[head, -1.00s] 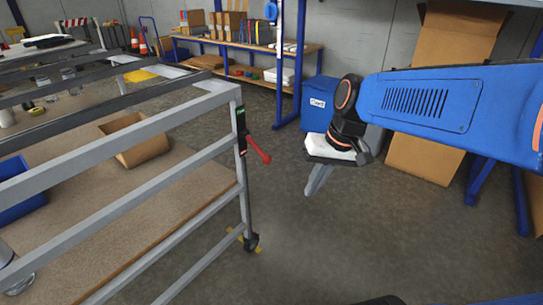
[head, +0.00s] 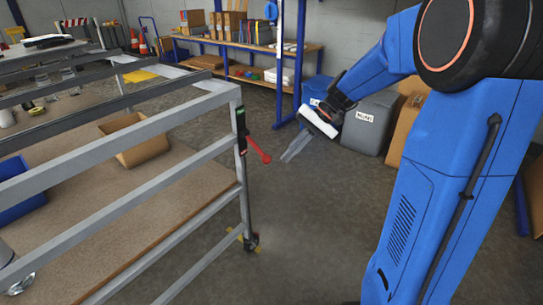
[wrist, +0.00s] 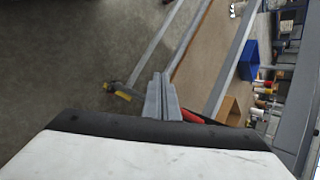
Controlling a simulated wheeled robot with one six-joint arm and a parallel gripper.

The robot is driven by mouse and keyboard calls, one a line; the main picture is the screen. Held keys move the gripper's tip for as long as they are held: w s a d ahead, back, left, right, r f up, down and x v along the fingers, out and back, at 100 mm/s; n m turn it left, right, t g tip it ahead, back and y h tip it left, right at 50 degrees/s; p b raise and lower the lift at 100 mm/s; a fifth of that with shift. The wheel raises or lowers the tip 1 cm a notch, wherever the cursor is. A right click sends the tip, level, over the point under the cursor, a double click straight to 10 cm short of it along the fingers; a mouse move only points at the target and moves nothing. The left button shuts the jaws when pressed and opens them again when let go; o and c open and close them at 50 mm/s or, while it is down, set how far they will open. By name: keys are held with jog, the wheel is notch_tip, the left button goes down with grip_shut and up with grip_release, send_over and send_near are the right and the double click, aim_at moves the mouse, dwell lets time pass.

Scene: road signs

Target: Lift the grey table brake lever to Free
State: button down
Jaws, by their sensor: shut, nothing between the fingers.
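The brake lever (head: 258,150) is a red handle on the corner post of the grey table frame (head: 245,195). It slopes down to the right from a dark plate (head: 241,130) with a green mark at its top. My gripper (head: 285,160) is shut and empty, just right of the lever's lower end and apart from it in the head view. In the wrist view, my gripper's closed fingers (wrist: 160,78) point up the picture, and the red lever (wrist: 192,116) shows right of them, partly hidden by the gripper body.
The grey rails of the table fill the left, with a cardboard box (head: 135,138) on its lower shelf. A grey bin (head: 368,124) and a workbench (head: 245,45) stand behind. The floor right of the table is clear below my gripper.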

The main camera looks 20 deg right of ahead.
aim_at(257, 149)
jog(key=w+d+f+m+y, duration=0.1)
jog(key=w+d+f+y, duration=0.1)
jog(key=w, duration=0.5)
jog(key=w+d+f+m+t+y, duration=0.1)
jog(key=w+d+f+y, duration=0.1)
jog(key=w, duration=0.5)
jog(key=shift+d+f, duration=0.75)
jog(key=shift+d, duration=0.25)
jog(key=shift+a, duration=0.1)
jog(key=s+x, duration=0.1)
jog(key=x, duration=0.9)
jog(key=shift+s+r, duration=1.2)
jog(key=shift+r, duration=0.05)
